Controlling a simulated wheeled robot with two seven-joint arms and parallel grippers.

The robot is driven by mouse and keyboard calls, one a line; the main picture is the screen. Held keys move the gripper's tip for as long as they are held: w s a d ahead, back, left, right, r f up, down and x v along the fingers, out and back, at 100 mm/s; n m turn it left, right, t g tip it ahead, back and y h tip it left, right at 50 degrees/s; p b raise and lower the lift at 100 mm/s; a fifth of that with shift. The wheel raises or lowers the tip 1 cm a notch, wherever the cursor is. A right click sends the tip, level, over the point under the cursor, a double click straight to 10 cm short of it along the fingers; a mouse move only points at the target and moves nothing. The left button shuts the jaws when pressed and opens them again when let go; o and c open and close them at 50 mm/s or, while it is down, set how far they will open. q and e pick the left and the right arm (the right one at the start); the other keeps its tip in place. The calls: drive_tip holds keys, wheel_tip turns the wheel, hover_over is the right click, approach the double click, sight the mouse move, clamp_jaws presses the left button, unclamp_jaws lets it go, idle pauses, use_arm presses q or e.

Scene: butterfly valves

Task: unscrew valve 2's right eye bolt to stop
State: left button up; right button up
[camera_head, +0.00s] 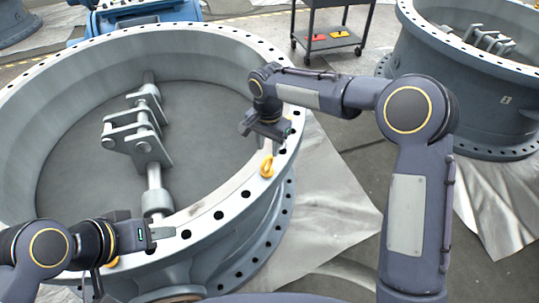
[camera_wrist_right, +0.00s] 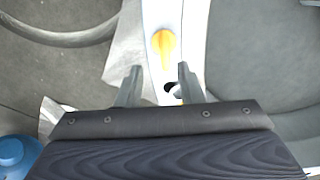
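The big grey valve ring (camera_head: 206,219) fills the left of the head view, with bolt holes along its flange. A yellow eye bolt (camera_head: 267,166) stands on the right part of the flange. It also shows in the right wrist view (camera_wrist_right: 163,46), ahead of my fingertips. My right gripper (camera_head: 275,140) is just above and behind that bolt, apart from it. Its two fingers (camera_wrist_right: 159,84) are spread and empty, over a bolt hole. A second yellow piece (camera_head: 112,263) is mostly hidden by my left wrist. My left gripper (camera_head: 165,233) is at the near flange; its fingers are unclear.
A shaft with hinged lugs (camera_head: 140,135) lies inside the ring. Another valve ring (camera_head: 470,95) stands at the right on foil sheeting. A dark cart (camera_head: 330,42) with red and yellow items stands behind. A blue object (camera_wrist_right: 15,155) shows in the right wrist view.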

sight(266, 159)
drive_tip(key=shift+w+a+f, duration=0.2)
drive_tip(key=shift+a+f, duration=0.15)
drive_tip(key=shift+f, duration=0.5)
wheel_tip(266, 159, down, 7)
drive_tip(key=shift+c, duration=0.3)
clamp_jaws()
